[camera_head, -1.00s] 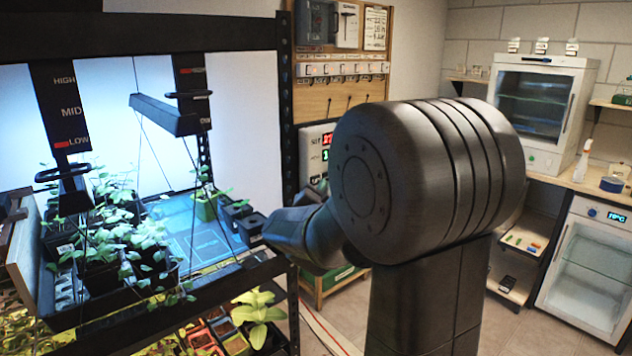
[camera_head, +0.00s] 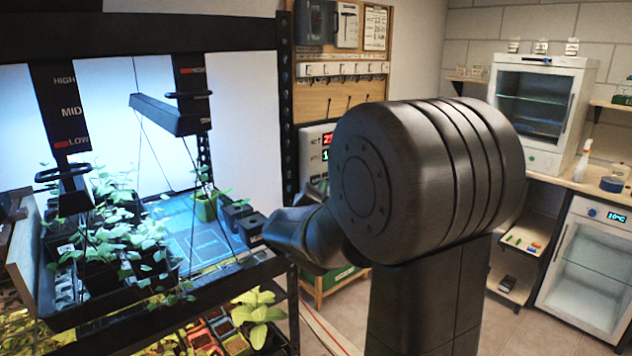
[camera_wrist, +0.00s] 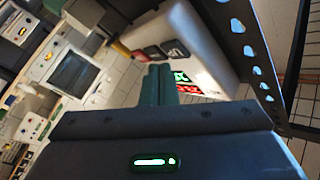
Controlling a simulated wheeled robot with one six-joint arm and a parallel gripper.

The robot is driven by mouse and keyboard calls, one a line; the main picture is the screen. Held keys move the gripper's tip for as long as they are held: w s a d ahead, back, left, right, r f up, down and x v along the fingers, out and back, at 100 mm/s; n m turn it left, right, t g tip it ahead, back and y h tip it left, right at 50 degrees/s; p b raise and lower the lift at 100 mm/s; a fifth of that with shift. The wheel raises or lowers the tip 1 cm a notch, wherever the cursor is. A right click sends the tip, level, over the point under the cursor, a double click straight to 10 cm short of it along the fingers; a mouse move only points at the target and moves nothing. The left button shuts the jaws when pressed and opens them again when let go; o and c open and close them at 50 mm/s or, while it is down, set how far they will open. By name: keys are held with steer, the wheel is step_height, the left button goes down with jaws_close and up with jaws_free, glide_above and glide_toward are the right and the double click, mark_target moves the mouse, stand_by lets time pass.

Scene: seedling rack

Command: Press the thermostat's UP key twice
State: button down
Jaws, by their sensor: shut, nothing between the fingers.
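The thermostat (camera_head: 312,133) is a pale box on the rack's far side, with a red readout above a green one. My arm hides its right and lower parts in the head view. In the wrist view the thermostat (camera_wrist: 205,38) is tilted, with its dark UP key (camera_wrist: 176,49) and another dark key (camera_wrist: 153,52) beside it. My gripper (camera_wrist: 160,68) is shut and empty, its fingertips pointing at the keys. I cannot tell whether they touch one. The red and green readouts (camera_wrist: 182,84) are partly hidden behind the fingers.
A black rack post (camera_wrist: 250,50) with holes stands close on the right of the wrist view. The plant rack holds seedling trays (camera_head: 100,285) and a hanging lamp (camera_head: 165,115). A glass-door cabinet (camera_head: 540,105) stands far right.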

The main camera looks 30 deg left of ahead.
steer(key=shift+w+a, duration=0.1)
steer(key=shift+a, duration=0.1)
steer(key=shift+w+a, duration=0.1)
steer(key=shift+a, duration=0.15)
steer(key=shift+w+a, duration=0.1)
steer(key=shift+a, duration=0.15)
stand_by(0.8)
steer(key=shift+d, duration=0.15)
steer(key=shift+s+d+b, duration=0.3)
steer(key=shift+d+b, duration=0.1)
steer(key=shift+d, duration=0.1)
steer(key=shift+d, duration=0.1)
steer(key=d, duration=0.1)
steer(key=s+d+b, duration=0.1)
steer(key=d, duration=0.1)
steer(key=s+d, duration=0.1)
steer(key=shift+d+b, duration=0.25)
steer(key=shift+b, duration=0.05)
